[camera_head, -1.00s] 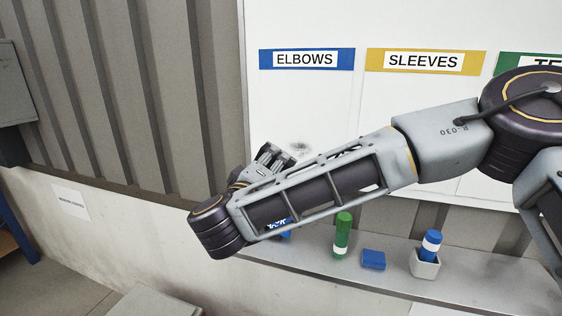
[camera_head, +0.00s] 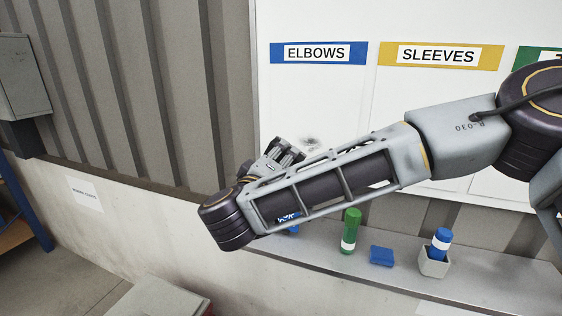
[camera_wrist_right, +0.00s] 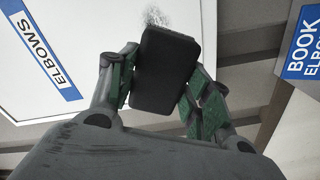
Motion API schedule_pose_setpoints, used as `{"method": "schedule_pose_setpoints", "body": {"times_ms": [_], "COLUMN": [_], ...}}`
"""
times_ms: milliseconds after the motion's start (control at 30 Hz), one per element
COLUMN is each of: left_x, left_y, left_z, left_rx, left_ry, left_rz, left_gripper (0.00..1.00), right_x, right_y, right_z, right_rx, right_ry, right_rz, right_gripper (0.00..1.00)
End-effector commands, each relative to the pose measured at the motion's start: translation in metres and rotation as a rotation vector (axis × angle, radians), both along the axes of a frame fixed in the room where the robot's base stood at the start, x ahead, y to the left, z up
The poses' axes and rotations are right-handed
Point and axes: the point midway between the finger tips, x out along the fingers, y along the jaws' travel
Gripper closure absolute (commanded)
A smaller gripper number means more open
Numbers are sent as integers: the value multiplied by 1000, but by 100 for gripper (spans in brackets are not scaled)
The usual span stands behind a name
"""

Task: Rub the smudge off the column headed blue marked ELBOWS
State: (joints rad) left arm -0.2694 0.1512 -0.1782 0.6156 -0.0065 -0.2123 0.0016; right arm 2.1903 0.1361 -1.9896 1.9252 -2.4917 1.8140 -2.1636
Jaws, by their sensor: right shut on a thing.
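The blue header strip marked ELBOWS (camera_head: 318,53) is at the top left of the whiteboard (camera_head: 345,100); it also shows in the right wrist view (camera_wrist_right: 40,52). A grey smudge (camera_head: 311,140) is on the white below that header, and it shows in the right wrist view (camera_wrist_right: 157,17) just past the held block. My right gripper (camera_wrist_right: 160,85) is shut on a dark block, seemingly an eraser (camera_wrist_right: 165,70). In the head view my right gripper (camera_head: 282,152) is beside the smudge, partly behind my forearm. I cannot tell whether the block touches the board. My left gripper is not in view.
The ledge below the board carries a green marker-like cylinder (camera_head: 350,230), a blue block (camera_head: 381,256) and a grey cup (camera_head: 434,264) holding a blue cylinder (camera_head: 440,242). A yellow SLEEVES header (camera_head: 440,56) is to the right. A grey wall box (camera_head: 22,78) is at far left.

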Motion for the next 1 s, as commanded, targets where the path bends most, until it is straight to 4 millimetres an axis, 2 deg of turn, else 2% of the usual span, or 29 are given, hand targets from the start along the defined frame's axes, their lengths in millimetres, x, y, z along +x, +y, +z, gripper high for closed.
{"method": "schedule_pose_setpoints", "body": {"times_ms": [100,200,600,1000], "left_x": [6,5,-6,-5], "left_y": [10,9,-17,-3], "left_z": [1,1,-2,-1], "left_rx": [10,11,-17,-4], "left_ry": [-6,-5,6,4], "left_rz": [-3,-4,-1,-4], "left_gripper": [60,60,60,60], "right_x": [9,16,44,63], "right_y": [-4,-6,-15,-21], "right_z": [1,1,1,1], "right_rx": [0,0,0,0], "right_ry": [-2,-2,-2,-2], "right_rz": [-2,-2,-2,-1], "right_gripper": [70,70,70,70]}}
